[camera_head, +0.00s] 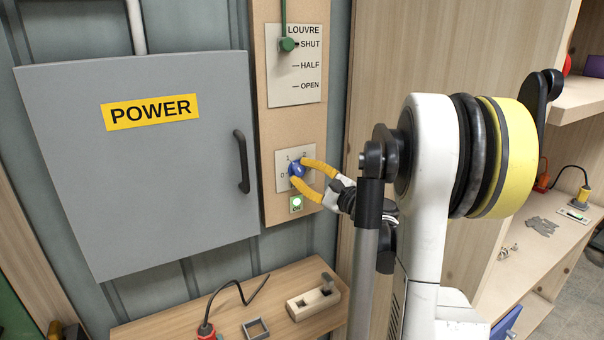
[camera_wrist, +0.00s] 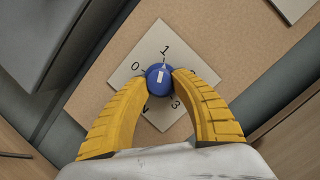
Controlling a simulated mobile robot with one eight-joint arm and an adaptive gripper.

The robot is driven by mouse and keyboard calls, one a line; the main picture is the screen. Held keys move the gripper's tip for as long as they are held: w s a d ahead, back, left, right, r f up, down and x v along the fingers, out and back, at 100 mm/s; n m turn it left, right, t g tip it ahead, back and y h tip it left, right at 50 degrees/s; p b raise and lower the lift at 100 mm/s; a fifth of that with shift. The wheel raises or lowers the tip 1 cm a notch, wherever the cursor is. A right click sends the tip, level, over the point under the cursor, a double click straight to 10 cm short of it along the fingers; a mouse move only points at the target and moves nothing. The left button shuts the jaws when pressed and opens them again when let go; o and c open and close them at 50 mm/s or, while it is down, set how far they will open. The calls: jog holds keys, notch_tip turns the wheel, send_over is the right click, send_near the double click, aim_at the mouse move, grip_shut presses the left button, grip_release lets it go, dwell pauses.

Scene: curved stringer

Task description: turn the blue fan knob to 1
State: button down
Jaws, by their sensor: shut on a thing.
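The blue fan knob (camera_head: 297,169) sits on a pale square dial plate (camera_head: 282,185) on the wooden panel. In the wrist view the blue knob (camera_wrist: 153,86) carries a white mark that points up and slightly right, roughly at the 1. The 0 is to its left and a 3 to its lower right; other figures are partly or wholly hidden by the fingers. My gripper (camera_head: 299,174) is shut on the knob, with its yellow fingers on either side; this also shows in the wrist view (camera_wrist: 159,82).
A green-lit indicator (camera_head: 296,203) is just below the knob. The grey POWER cabinet (camera_head: 140,190) with a black handle (camera_head: 241,162) stands to the left. The green louvre lever (camera_head: 288,44) is above, at SHUT. A wooden bench (camera_head: 275,290) with small items lies below.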

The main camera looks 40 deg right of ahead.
jog(key=c, duration=1)
grip_release()
jog(key=shift+d, duration=0.15)
jog(key=s, duration=0.4)
jog(key=s+f, duration=0.1)
jog(key=s, duration=0.7)
jog(key=shift+d+f, duration=0.15)
jog(key=shift+f, duration=0.05)
